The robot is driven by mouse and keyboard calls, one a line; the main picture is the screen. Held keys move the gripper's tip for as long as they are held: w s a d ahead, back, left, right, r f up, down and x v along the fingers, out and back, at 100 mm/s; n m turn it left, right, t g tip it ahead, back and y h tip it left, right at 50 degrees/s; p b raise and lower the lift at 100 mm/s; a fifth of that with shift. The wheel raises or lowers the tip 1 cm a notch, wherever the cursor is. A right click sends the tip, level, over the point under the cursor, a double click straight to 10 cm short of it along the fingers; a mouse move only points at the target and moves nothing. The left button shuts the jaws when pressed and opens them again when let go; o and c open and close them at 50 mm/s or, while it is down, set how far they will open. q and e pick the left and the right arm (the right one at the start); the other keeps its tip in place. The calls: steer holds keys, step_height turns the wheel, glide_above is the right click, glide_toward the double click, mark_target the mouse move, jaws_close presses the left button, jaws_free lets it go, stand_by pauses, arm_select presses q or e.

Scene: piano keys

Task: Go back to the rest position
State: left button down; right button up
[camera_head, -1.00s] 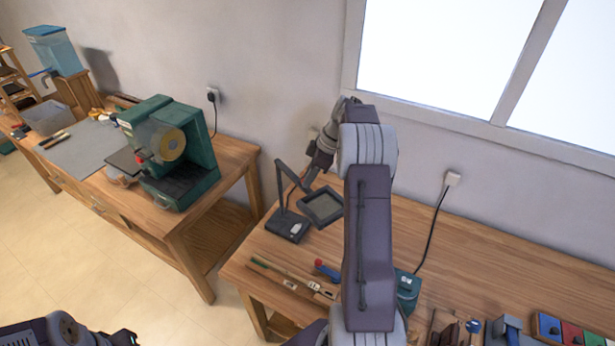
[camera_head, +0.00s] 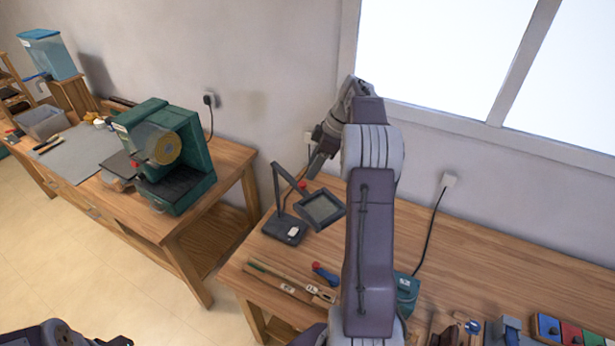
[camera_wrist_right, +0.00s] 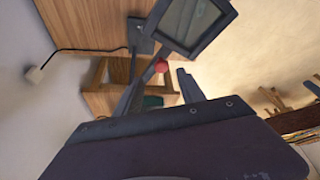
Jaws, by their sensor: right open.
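My right gripper (camera_head: 316,166) is raised near the wall, above and behind the dark stand with a framed panel (camera_head: 320,209). In the right wrist view its two fingers (camera_wrist_right: 160,92) are apart, with nothing between them that they touch. The stand's red knob (camera_wrist_right: 160,66) shows beyond the fingertips. My right arm crosses the middle of the head view and hides part of the bench behind it. Part of my left arm (camera_head: 48,335) shows at the bottom left edge; the state of its gripper cannot be made out.
The right wooden bench (camera_head: 500,260) holds a blue-handled tool (camera_head: 324,273), a teal box (camera_head: 405,290) and several coloured blocks. A green machine (camera_head: 165,155) stands on the left bench (camera_head: 235,160). A window and wall close off the back. Floor (camera_head: 70,270) between is clear.

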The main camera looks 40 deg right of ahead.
steer(key=v, duration=0.2)
steer(key=shift+s+d+r, duration=0.1)
steer(key=shift+d+r, duration=0.1)
steer(key=shift+r, duration=0.15)
steer(key=shift+a, duration=0.1)
